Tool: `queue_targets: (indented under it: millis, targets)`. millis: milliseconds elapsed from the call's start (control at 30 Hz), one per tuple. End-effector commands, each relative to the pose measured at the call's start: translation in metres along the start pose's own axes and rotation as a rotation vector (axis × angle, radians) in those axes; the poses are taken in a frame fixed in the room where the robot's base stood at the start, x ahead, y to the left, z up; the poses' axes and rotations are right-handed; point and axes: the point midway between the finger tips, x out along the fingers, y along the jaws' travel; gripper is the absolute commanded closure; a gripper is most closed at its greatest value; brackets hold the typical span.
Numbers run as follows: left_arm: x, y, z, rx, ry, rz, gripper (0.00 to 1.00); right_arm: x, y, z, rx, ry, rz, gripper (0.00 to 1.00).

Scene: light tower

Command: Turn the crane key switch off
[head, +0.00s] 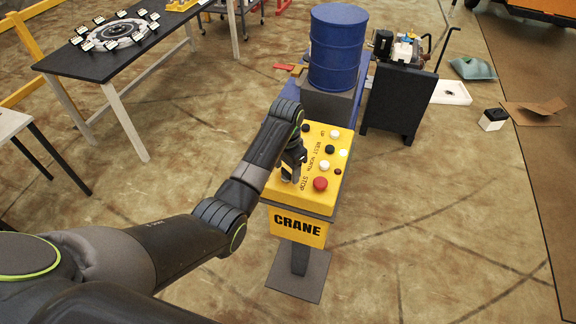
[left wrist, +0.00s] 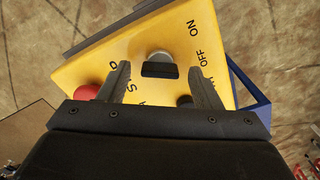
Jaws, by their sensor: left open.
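The yellow crane control box (head: 300,228) stands on a pedestal in the middle of the head view, with "CRANE" on its front. In the left wrist view, the key switch (left wrist: 160,56) is a round silver barrel with a dark key bar (left wrist: 160,70) lying across the picture. "ON" and "OFF" are printed to its right; I cannot tell which one the key points to. My left gripper (left wrist: 159,70) is open, one finger on each side of the key bar, with gaps visible. In the head view my left gripper (head: 293,168) hides the switch. My right gripper is not in view.
A red stop button (head: 320,183) and several black and white buttons share the box's top. A blue barrel (head: 337,48) stands behind the box. A dark table (head: 120,62) is at upper left.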

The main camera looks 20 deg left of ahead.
Motion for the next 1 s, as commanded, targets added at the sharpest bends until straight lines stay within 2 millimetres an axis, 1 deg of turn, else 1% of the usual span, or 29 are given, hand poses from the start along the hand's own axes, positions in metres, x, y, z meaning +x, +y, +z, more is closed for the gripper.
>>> queue_targets:
  millis: [100, 433, 467, 767, 1000]
  targets:
    - [-0.0002, 0.0000, -0.0001, 0.000, 0.000, 0.000, 0.42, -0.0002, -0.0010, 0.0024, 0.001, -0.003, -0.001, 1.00]
    - [-0.0004, -0.0001, -0.0003, 0.000, 0.000, 0.000, 0.85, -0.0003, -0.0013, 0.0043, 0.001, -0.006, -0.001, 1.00]
    - [-0.0004, -0.0001, -0.0003, 0.000, 0.000, 0.000, 0.86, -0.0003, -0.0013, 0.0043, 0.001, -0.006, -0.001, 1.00]
    - [-0.0005, -0.0001, -0.0006, -0.042, 0.001, 0.000, 0.86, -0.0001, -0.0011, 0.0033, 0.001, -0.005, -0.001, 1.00]
    - [-0.0006, -0.0002, -0.0007, -0.183, 0.002, 0.000, 0.86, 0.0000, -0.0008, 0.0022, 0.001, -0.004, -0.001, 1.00]
